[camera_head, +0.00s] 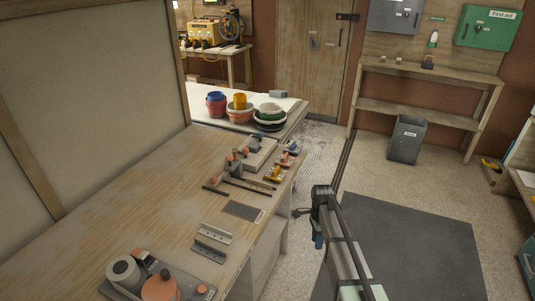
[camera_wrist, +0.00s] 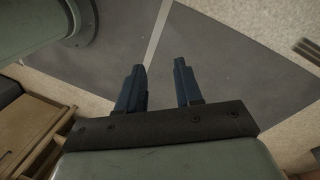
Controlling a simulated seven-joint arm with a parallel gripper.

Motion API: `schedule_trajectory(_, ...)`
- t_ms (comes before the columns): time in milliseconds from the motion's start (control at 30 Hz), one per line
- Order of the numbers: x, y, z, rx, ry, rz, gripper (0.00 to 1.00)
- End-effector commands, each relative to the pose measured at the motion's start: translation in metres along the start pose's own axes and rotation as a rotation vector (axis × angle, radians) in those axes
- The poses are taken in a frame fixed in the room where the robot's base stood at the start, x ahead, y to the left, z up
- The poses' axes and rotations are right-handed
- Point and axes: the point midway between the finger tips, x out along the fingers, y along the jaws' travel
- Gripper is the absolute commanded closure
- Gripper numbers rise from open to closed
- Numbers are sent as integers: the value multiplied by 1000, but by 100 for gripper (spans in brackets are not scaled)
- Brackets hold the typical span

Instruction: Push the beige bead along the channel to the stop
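I cannot make out a beige bead in either view. Two short grey angled rails (camera_head: 212,242) lie side by side near the front edge of the wooden bench; I cannot tell whether they form the channel, and no stop can be told apart. My gripper (camera_wrist: 160,75) is open and empty in the wrist view, its two blue fingers apart over the floor. In the head view one blue finger (camera_head: 318,240) shows below my wrist, off the bench's right side and apart from the rails.
The wooden bench (camera_head: 120,205) holds a dark flat plate (camera_head: 243,211), small tools and blocks behind it, and a grey base with round parts (camera_head: 160,287) at the near end. Stacked bowls (camera_head: 270,115) stand at the back. A dark mat (camera_head: 410,245) covers clear floor at right.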

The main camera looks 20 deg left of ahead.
Motion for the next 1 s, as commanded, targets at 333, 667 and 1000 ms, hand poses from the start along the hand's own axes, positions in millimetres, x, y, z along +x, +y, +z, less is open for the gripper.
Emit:
schedule_trajectory(333,-117,-60,59,193,11,-78,65)
schedule_trajectory(667,-233,-92,124,377,-3,-149,65)
schedule_trajectory(1000,-316,-99,172,507,-27,-193,65)
